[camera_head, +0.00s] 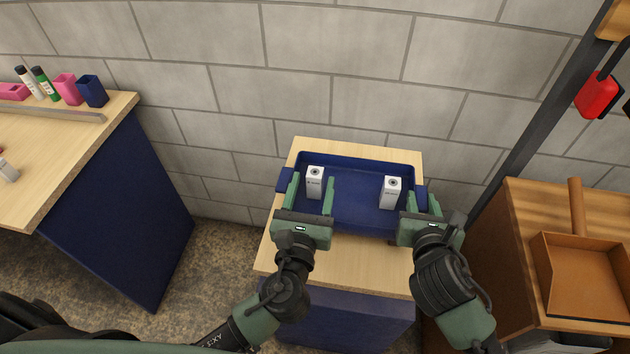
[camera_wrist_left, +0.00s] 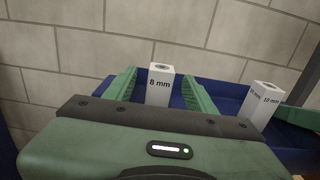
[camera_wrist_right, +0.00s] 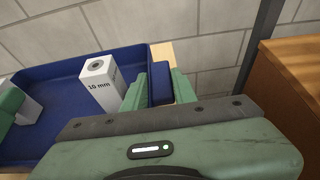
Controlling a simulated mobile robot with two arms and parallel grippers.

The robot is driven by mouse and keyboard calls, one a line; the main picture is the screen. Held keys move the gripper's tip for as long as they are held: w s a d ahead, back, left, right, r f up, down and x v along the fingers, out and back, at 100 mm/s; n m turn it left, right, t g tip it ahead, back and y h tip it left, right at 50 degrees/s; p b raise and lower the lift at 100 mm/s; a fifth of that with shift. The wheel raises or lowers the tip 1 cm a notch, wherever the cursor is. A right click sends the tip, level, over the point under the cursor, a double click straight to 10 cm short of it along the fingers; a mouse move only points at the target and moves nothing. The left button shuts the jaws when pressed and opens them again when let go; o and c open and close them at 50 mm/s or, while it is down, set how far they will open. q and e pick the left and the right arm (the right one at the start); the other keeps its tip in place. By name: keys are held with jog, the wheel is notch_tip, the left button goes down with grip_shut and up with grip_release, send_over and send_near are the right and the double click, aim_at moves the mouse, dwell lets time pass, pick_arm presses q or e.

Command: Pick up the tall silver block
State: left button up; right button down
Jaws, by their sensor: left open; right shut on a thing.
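Two pale grey-white blocks with a hole in the top stand upright in a blue tray (camera_head: 355,205). The left one (camera_head: 314,183) reads "8 mm" in the left wrist view (camera_wrist_left: 160,86); the right one (camera_head: 390,192) reads "10 mm" in the right wrist view (camera_wrist_right: 100,84). I cannot tell which is taller. My left gripper (camera_head: 311,192) is open, its fingers on either side of the 8 mm block; contact is not clear. My right gripper (camera_head: 418,200) is shut on the tray's right handle (camera_wrist_right: 161,82), beside the 10 mm block.
The tray sits on a small wooden-topped stand (camera_head: 335,250) against a block wall. A table at left holds a dark blue cup (camera_head: 92,91), a pink cup (camera_head: 68,88) and glue sticks. A bench at right holds a brown dustpan (camera_head: 580,275).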

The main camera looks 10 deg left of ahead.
pick_arm(q)
jog(key=shift+w, duration=0.75)
grip_shut()
notch_tip(320, 180, up, 10)
jog(key=shift+r, duration=0.1)
pick_arm(e)
jog(key=c, duration=1.1)
grip_release()
jog(key=shift+o, duration=0.2)
